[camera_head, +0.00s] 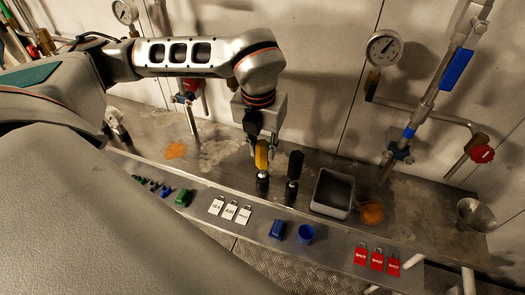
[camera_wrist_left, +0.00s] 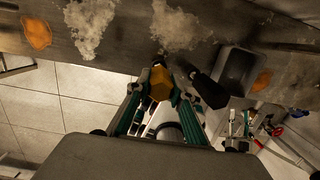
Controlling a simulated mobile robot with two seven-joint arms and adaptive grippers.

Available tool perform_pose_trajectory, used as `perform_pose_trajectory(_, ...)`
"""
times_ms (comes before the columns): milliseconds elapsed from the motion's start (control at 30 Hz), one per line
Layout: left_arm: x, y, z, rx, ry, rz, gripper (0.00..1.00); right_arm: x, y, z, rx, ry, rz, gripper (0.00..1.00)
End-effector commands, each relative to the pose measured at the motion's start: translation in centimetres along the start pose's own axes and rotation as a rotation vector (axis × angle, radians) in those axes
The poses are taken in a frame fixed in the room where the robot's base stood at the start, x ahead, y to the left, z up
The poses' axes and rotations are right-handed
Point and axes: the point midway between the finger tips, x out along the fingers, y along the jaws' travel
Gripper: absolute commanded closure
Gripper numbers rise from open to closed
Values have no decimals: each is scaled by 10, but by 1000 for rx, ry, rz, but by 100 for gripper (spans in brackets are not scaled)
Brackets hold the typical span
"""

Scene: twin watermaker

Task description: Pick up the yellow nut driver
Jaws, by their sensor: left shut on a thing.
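The yellow nut driver (camera_head: 262,157) stands upright with its yellow handle up and a dark lower part below. My left gripper (camera_head: 262,142) comes down from above and is shut on the yellow handle. The yellow handle also shows in the left wrist view (camera_wrist_left: 160,84), between the two fingers. A black-handled driver (camera_head: 294,166) stands upright just to the right, apart from the gripper; it also shows in the left wrist view (camera_wrist_left: 208,90). Whether the yellow driver's lower end touches the bench is hard to tell. My right gripper is not in view.
A grey open box (camera_head: 333,211) stands right of the drivers. White tags (camera_head: 229,211), a blue block (camera_head: 277,230), a blue cup (camera_head: 306,234) and red tags (camera_head: 376,259) lie along the front ledge. A funnel (camera_head: 475,214) is at the far right. Pipes and gauges line the wall.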

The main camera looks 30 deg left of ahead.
Motion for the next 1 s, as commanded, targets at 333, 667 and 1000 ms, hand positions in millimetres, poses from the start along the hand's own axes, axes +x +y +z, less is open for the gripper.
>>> perform_pose_trajectory(333,-56,-1,8,0,-8,-3,97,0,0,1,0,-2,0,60)
perform_pose_trajectory(667,-145,0,18,-1,-7,-2,97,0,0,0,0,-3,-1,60)
perform_pose_trajectory(1000,-190,0,23,0,-2,-1,97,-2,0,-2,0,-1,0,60)
